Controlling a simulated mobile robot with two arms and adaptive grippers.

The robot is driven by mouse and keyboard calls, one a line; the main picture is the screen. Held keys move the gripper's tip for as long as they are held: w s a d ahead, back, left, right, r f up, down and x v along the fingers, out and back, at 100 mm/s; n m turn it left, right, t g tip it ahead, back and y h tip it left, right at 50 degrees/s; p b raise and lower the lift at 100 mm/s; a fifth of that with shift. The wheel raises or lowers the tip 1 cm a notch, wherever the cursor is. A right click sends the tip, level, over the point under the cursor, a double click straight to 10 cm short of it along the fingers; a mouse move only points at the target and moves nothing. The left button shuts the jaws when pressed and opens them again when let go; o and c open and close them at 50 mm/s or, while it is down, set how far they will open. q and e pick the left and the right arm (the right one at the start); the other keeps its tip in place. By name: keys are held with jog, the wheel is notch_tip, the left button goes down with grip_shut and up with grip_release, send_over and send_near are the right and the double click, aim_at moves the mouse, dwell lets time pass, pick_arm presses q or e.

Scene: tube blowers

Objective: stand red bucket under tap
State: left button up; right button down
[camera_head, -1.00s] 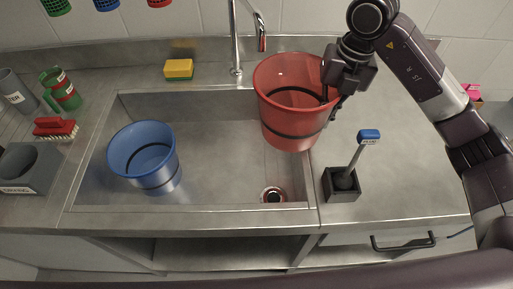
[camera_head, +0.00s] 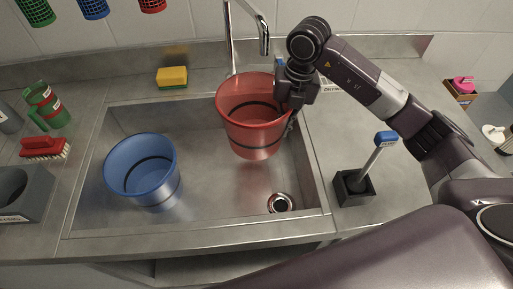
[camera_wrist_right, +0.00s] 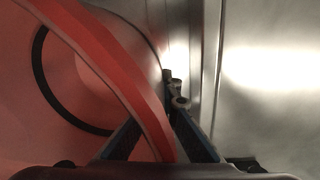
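The red bucket (camera_head: 252,128) is upright over the right part of the sink in the head view, apparently held above its floor. My right gripper (camera_head: 290,108) is shut on the bucket's right rim. In the right wrist view the red rim (camera_wrist_right: 135,75) runs between the fingers (camera_wrist_right: 168,125), one inside and one outside the wall. The tap (camera_head: 264,40) is behind the bucket, its spout end above and slightly right of the bucket's mouth. My left gripper is not in view.
A blue bucket (camera_head: 142,170) stands in the left part of the sink (camera_head: 215,205). The drain (camera_head: 281,203) is at front right. A brush in a dark holder (camera_head: 354,187) stands on the right counter. A yellow sponge (camera_head: 172,77) lies behind the sink.

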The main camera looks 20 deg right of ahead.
notch_tip(320, 180, down, 10)
jog(key=shift+r+p, duration=0.1)
jog(key=shift+p, duration=0.4)
jog(key=a, duration=0.1)
jog(key=w+a+p, duration=0.1)
jog(key=w+a, duration=0.1)
jog(key=shift+f+p, duration=0.25)
jog(key=shift+p, duration=0.1)
jog(key=shift+w+a+f, duration=0.1)
jog(key=shift+f, duration=0.3)
jog(key=shift+f, duration=0.15)
jog(key=c, duration=2.2)
grip_release()
jog(key=shift+o, duration=0.2)
